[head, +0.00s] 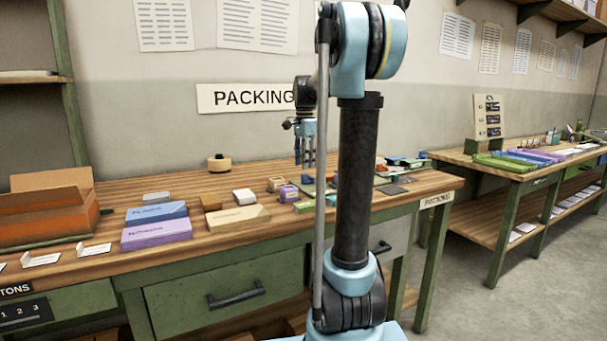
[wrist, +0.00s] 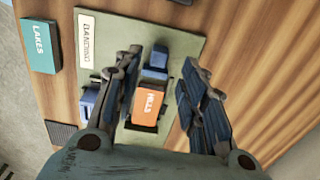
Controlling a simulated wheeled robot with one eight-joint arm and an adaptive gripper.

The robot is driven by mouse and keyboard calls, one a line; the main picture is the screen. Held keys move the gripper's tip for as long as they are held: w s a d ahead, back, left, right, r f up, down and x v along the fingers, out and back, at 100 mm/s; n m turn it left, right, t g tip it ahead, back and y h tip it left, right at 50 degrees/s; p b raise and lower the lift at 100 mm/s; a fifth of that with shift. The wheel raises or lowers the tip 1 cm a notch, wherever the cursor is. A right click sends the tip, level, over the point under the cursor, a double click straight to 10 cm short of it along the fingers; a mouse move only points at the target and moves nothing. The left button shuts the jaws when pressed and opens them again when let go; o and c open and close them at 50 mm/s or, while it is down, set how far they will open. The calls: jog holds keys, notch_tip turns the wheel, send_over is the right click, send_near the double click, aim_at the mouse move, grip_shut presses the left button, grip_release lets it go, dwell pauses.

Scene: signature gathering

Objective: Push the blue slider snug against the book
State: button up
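An orange book (wrist: 148,107) labelled "MILLS" lies on a green mat marked "BANDING" in the wrist view, in a dark holder. A blue block (wrist: 156,56) sits just above the book in the picture, with a blue piece below it. Another blue part (wrist: 88,98) shows left of the book, partly behind a finger. I cannot tell for sure which is the slider, or whether either touches the book. My gripper (wrist: 161,68) is open, its fingers spread on both sides of the book and upper block. In the head view my gripper (head: 308,162) points down over the table.
The green mat (wrist: 187,38) lies on the wooden table. A teal "LAKES" book (wrist: 38,46) lies to its left. Bare wood is free at the right. In the head view, blue (head: 155,213) and purple (head: 156,233) boxes and an open carton (head: 45,215) stand left.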

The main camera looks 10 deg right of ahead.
aim_at(307, 179)
jog(key=shift+f, duration=2.25)
grip_shut()
